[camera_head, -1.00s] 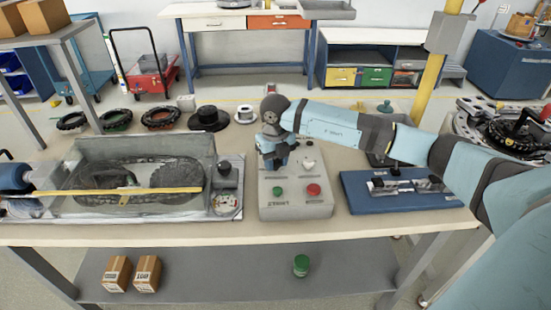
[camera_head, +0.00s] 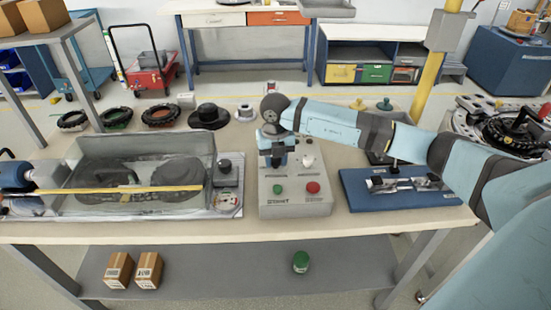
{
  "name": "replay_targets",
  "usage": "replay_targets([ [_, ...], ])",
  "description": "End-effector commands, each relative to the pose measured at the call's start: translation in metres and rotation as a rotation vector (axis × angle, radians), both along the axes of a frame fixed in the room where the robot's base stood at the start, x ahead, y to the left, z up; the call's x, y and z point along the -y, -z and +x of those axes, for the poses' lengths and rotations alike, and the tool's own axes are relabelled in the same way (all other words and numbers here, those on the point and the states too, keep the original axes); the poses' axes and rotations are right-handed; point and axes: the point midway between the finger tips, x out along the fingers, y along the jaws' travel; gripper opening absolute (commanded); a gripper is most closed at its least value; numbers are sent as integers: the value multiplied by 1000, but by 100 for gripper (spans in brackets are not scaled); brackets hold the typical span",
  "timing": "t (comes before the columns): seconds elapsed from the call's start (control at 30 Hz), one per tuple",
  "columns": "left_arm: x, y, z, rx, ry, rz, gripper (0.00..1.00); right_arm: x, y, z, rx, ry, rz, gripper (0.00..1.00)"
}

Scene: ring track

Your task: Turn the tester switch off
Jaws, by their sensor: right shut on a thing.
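The tester's grey control box (camera_head: 296,208) stands at the middle of the table's front edge. Its sloped face carries a green button (camera_head: 278,189), a red button (camera_head: 313,187) and a pale knob (camera_head: 308,160). My right gripper (camera_head: 277,161) points down at the box's upper left, left of the pale knob. It is shut on the switch there, which the fingers mostly hide, so its setting cannot be read. The tester (camera_head: 110,208), with a clear cover and a dark track inside, stands to the left of the box. My left gripper is not in view.
A blue plate (camera_head: 400,202) with a metal fixture lies right of the box, below my right forearm. Black rings and a black hub (camera_head: 208,117) lie along the table's back. Boxes and a green jar (camera_head: 300,262) are on the lower shelf.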

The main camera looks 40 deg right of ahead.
Motion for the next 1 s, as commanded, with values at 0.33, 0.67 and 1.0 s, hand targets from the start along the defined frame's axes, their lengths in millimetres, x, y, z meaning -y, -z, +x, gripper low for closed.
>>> replay_targets([
  [0.33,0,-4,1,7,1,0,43,0,0,0,1,0,0,59],
  [0.67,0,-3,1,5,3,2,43,1,-22,1,4,0,-1,59],
  [1.0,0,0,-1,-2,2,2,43,0,-98,1,5,0,0,59],
])
